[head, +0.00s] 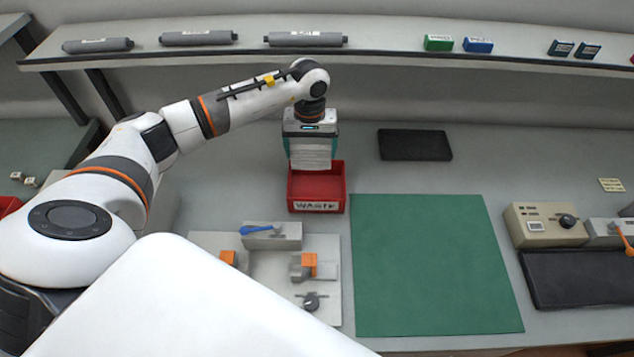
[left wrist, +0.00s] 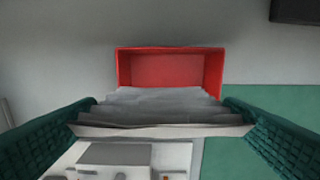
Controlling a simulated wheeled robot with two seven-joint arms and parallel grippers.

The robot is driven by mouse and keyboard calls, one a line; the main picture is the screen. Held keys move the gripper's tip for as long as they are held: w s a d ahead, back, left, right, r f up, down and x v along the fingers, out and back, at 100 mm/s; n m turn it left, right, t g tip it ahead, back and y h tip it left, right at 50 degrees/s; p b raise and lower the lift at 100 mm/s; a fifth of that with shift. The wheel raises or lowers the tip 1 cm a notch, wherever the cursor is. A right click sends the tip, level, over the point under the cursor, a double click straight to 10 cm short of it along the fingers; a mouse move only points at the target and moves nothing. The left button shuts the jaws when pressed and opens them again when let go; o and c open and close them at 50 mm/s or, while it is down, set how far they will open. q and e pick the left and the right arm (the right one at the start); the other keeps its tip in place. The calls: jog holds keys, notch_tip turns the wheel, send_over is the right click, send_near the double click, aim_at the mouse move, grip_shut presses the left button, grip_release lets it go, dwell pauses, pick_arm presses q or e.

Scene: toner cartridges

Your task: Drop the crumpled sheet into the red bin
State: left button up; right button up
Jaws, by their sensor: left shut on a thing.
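My left gripper (head: 311,150) is shut on the crumpled sheet (head: 310,155), a white-grey pleated piece. The sheet hangs just above the back part of the red bin (head: 317,207), which is marked WASTE and stands on the table. In the left wrist view the sheet (left wrist: 160,108) spans between the two green fingers (left wrist: 162,125). The red bin (left wrist: 170,50) shows behind it there, its near part hidden by the sheet. I cannot tell whether the sheet's lower edge is below the bin's rim. My right gripper is not in view.
A grey fixture board (head: 332,245) with orange-topped blocks and a blue-handled tool lies in front of the bin. A green mat (head: 430,265) lies to the right, empty. A black pad (head: 415,145) lies behind it. A shelf (head: 380,55) with dark rollers runs along the back.

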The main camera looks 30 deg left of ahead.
pick_arm(q)
jog(key=shift+a+f, duration=0.1)
jog(key=shift+f, duration=0.25)
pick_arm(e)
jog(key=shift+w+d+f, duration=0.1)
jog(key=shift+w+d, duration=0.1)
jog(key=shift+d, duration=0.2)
pick_arm(q)
jog(key=o, duration=0.7)
jog(key=shift+r, duration=0.1)
notch_tip(320, 180, up, 11)
jog(key=b, duration=0.3)
jog(key=shift+r, duration=0.45)
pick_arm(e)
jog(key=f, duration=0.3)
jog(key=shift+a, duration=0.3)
pick_arm(q)
jog(key=shift+f, duration=0.1)
